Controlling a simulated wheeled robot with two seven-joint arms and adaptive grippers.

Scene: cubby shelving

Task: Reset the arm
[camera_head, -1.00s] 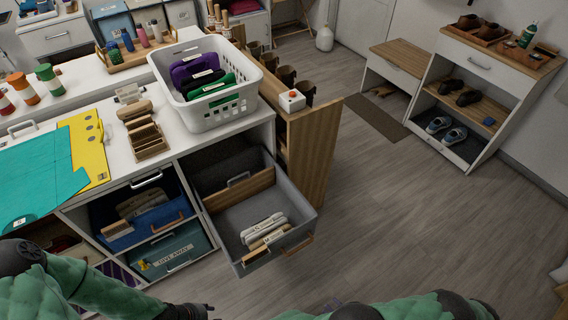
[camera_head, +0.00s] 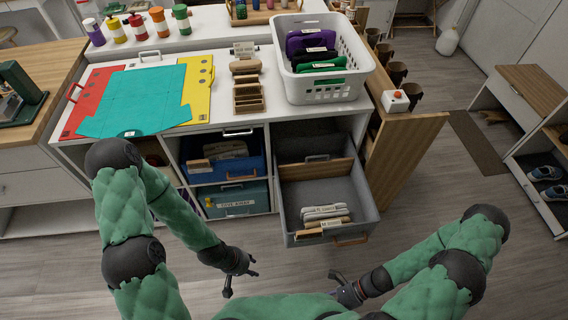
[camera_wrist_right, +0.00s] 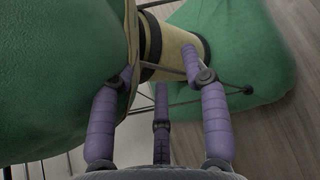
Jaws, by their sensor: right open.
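My left arm comes in from the left, padded in green, and its gripper (camera_head: 241,283) hangs low in front of the shelving, over the floor. Its fingers are spread and nothing shows between them. My right arm comes in from the right. Its gripper (camera_head: 336,283) is low near the bottom middle, partly hidden by my own parts. The right wrist view shows its purple fingers (camera_wrist_right: 163,85) apart, with no object held and my own green padding close by. Both grippers are apart from the shelving and the open drawer.
A grey drawer (camera_head: 361,219) stands pulled out toward me, with several pale items inside. A white basket (camera_head: 322,92) and a teal folder (camera_head: 137,100) lie on the white counter. A red-button box (camera_head: 395,104) sits on the wooden panel.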

